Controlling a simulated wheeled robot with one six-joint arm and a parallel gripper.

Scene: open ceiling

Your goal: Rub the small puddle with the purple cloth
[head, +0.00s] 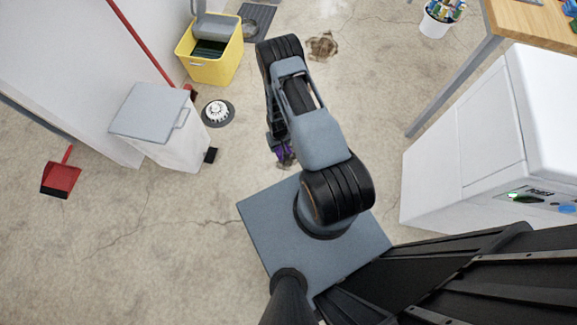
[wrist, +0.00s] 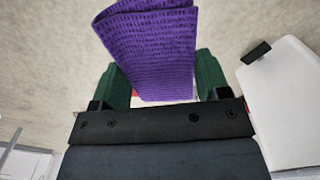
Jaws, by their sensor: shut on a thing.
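My gripper (wrist: 162,78) has green finger pads on either side of the purple cloth (wrist: 150,45) and is shut on it. The cloth is folded, with a ribbed weave, and stands out beyond the fingers in the wrist view. In the head view only a bit of the purple cloth (head: 286,153) shows at my gripper (head: 281,150), partly hidden by my arm, over the floor. A small brown patch (head: 322,46) lies on the concrete floor at the top middle of the head view, apart from the gripper. I cannot tell for sure that it is the puddle.
A yellow bucket (head: 210,66) stands at the upper left, with a white bin (head: 160,125) and a round dark-based object (head: 217,112) nearby. A red dustpan (head: 60,179) lies left. A white machine (head: 465,145) and wooden table (head: 535,25) stand right. Floor is clear around the brown patch.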

